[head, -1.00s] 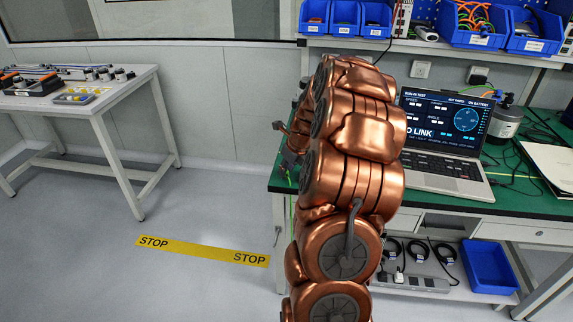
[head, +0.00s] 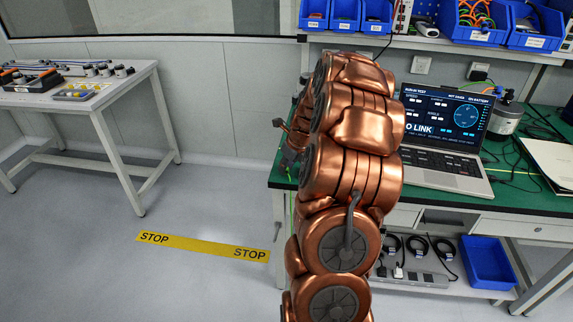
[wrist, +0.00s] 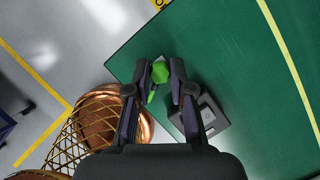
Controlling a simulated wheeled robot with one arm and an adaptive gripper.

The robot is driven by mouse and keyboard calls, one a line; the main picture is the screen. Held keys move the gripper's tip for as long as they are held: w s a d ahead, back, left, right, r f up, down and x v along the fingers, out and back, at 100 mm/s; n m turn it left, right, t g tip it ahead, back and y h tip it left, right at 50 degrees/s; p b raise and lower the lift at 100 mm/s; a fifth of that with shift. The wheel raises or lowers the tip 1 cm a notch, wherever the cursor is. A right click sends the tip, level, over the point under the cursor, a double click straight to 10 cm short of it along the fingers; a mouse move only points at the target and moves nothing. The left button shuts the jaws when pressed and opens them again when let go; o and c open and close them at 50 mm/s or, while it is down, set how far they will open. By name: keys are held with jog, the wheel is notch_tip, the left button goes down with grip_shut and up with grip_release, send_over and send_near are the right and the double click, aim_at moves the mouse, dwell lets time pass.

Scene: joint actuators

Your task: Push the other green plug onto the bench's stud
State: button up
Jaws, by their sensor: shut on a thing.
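In the wrist view my gripper (wrist: 161,78) is shut on a green plug (wrist: 160,72), which sits between the two fingertips. The plug is above the green bench top (wrist: 225,50), near its corner. A grey block (wrist: 208,118) lies on the bench beside and partly behind the right finger. I cannot make out the stud in either view. In the head view my copper arm hides most of the gripper and all of the plug; the bench (head: 520,205) shows at the right.
A laptop (head: 443,135) stands open on the bench, with a grey cylindrical device (head: 506,118) behind it. Blue bins (head: 478,22) sit on the shelf above. A white table (head: 75,100) with parts stands at the left, with open floor between.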

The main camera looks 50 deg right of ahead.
jog(key=shift+f, duration=0.1)
jog(key=o, duration=0.9)
jog(key=v, duration=1.2)
